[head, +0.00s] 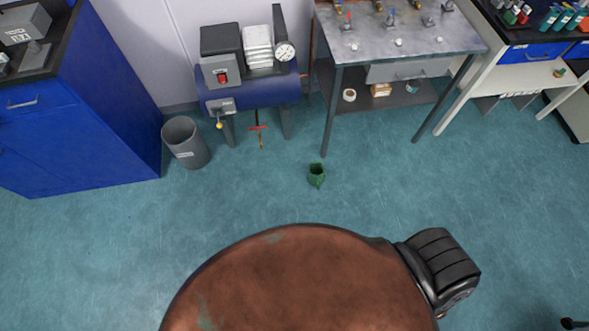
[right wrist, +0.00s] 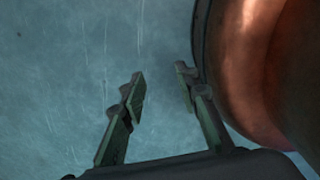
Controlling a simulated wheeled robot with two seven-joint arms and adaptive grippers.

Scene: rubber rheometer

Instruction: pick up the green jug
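The green jug (head: 316,175) stands on the teal floor in the middle of the head view, in front of the grey metal bench. It looks upright, with its dark opening facing up. My right gripper (right wrist: 160,87) shows in the right wrist view with its two fingers apart and nothing between them. Bare floor lies beyond its fingertips. The jug is not in the right wrist view. My left gripper is not in view.
A grey bin (head: 186,143) stands left of the jug, beside a blue cabinet (head: 75,140). A blue machine (head: 265,90) with a gauge and the metal bench (head: 425,40) stand behind. The floor around the jug is clear.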

